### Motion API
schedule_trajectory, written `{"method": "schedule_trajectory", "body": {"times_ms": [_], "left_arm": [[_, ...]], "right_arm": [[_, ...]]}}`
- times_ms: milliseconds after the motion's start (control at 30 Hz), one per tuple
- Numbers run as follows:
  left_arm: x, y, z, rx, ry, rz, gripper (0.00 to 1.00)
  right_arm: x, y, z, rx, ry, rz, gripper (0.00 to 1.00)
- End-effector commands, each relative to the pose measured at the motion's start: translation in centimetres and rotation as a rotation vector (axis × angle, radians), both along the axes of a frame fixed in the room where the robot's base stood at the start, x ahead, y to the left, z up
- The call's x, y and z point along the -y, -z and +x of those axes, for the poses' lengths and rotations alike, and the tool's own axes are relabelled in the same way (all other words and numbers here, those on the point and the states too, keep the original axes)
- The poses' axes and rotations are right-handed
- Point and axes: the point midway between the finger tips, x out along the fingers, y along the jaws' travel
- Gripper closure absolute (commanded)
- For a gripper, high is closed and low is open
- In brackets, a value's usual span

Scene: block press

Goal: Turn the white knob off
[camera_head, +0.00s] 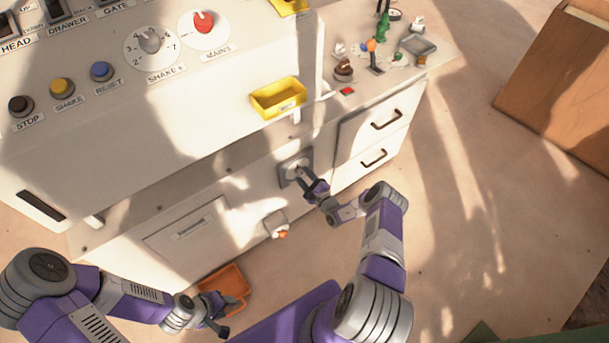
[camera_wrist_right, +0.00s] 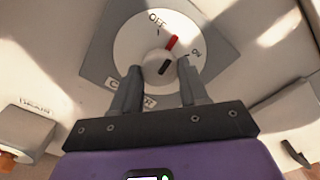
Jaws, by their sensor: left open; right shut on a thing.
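The white knob (camera_wrist_right: 158,61) sits at the centre of a round white dial (camera_wrist_right: 135,40) on a grey square plate (camera_wrist_right: 92,66). OFF is printed at the dial's top and ON at its right. A red mark (camera_wrist_right: 172,42) points up and right, between the two words. My right gripper (camera_wrist_right: 160,80) is shut on the knob, with one finger on either side; a label under the dial is partly hidden by the left finger. In the head view this gripper (camera_head: 301,175) is at the machine's front panel. My left gripper (camera_head: 219,322) is open and empty, low at the left.
An orange bin (camera_head: 236,279) is on the floor near my left gripper. An orange-tipped fitting (camera_head: 280,232) juts from the front panel. Drawers (camera_head: 372,140) are right of the knob. A yellow tray (camera_head: 279,98) is above it. Floor at the right is clear up to a wooden box (camera_head: 560,80).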

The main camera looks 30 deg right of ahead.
Motion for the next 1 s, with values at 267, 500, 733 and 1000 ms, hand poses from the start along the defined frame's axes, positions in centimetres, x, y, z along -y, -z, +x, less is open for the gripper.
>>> {"method": "schedule_trajectory", "body": {"times_ms": [267,500,733,1000], "left_arm": [[0.0,-1.5,0.0,0.000,0.000,0.000,0.57],[0.0,-2.3,0.0,0.000,0.000,0.000,0.57],[0.0,-2.8,0.0,0.000,0.000,0.000,0.57],[0.0,-2.9,0.0,0.000,0.000,0.000,0.57]], "right_arm": [[0.1,-0.1,-0.1,0.017,0.002,-0.249,0.87],[0.2,-0.1,-0.1,0.029,0.002,-0.424,0.87],[0.2,0.0,-0.1,0.037,0.002,-0.527,0.87],[0.2,0.0,-0.1,0.042,0.002,-0.572,0.87]]}}
